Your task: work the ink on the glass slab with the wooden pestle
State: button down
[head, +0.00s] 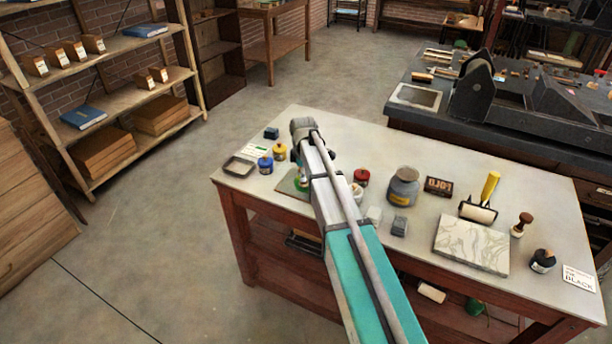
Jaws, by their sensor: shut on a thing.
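The glass slab (287,187) is a greenish sheet lying flat on the left part of the pale-topped table, partly covered by my arm. A spot of green ink (300,184) shows at its right side, beside my arm. My gripper (298,156) is down over the slab at the end of my arm, mostly hidden behind my own wrist and link. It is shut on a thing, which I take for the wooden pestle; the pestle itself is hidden. I cannot tell whether it touches the ink.
Blue (265,164), yellow (280,151) and red (361,177) ink jars stand close around. Right are a grey jar (403,188), marble slab (472,245), roller (478,212), wooden-knobbed tool (522,222) and black jar (542,261).

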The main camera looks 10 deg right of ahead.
jog(key=shift+w, duration=0.1)
jog(key=shift+w+a+f, duration=0.1)
jog(key=shift+w+a, duration=0.3)
jog(key=shift+a, duration=0.2)
jog(key=shift+w+a, duration=0.4)
jog(key=shift+a, duration=0.2)
notch_tip(320, 180, up, 6)
jog(key=p, duration=0.5)
jog(key=shift+p, duration=0.35)
notch_tip(320, 180, up, 3)
jog(key=p, duration=0.3)
dwell(0.4)
jog(key=shift+f, duration=0.1)
dwell(0.5)
